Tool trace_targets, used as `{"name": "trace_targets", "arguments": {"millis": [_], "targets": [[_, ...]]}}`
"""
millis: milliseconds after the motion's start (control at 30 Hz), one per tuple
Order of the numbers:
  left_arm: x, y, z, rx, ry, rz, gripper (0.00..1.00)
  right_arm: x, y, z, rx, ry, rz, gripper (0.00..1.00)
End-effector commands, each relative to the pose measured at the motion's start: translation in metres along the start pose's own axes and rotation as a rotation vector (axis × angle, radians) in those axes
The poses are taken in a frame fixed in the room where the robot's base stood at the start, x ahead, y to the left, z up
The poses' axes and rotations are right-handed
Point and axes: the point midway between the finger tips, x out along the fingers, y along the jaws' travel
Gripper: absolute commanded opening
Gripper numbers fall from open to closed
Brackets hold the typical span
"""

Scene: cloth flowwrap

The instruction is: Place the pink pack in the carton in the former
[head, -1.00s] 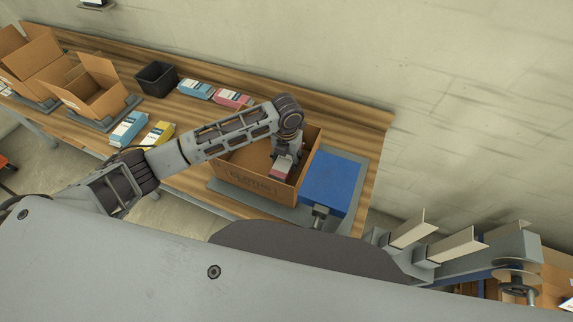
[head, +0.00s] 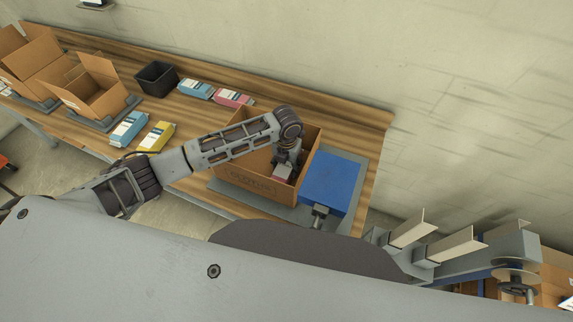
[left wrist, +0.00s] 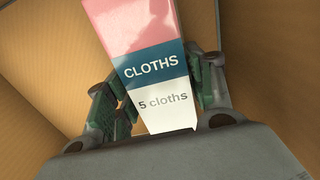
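The open brown carton (head: 240,181) stands on a grey base plate, which I take to be the former (head: 217,187), at the right part of the bench. My left gripper (head: 285,164) reaches down into the carton from above. It is shut on the pink pack (head: 282,174), which sits low inside the carton's right part. In the left wrist view the pack (left wrist: 155,70), pink with a blue band and a white end reading "CLOTHS", lies between both green-padded fingers (left wrist: 160,92). Brown carton walls surround it. Whether the pack touches the carton floor is hidden. My right gripper is not in view.
A blue block (head: 333,184) stands right beside the carton. Another pink pack (head: 232,97), blue packs (head: 129,128), a yellow pack (head: 156,137) and a black bin (head: 156,78) lie to the left. Two open cartons (head: 92,92) stand at the far left.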

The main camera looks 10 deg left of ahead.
Motion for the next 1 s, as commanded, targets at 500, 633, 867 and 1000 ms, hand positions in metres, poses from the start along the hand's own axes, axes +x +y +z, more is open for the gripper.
{"name": "trace_targets", "arguments": {"millis": [500, 633, 867, 1000], "targets": [[-0.001, 0.000, 0.000, 0.000, 0.000, 0.000, 0.74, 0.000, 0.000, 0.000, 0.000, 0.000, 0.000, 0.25], [-0.005, 0.000, 0.000, 0.000, -0.002, -0.001, 0.74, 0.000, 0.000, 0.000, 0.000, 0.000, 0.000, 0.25], [-0.026, 0.000, 0.001, 0.000, -0.004, 0.000, 0.74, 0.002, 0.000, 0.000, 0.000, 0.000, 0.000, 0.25], [-0.045, 0.000, 0.001, 0.001, -0.004, 0.000, 0.74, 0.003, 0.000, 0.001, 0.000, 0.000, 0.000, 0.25]]}}
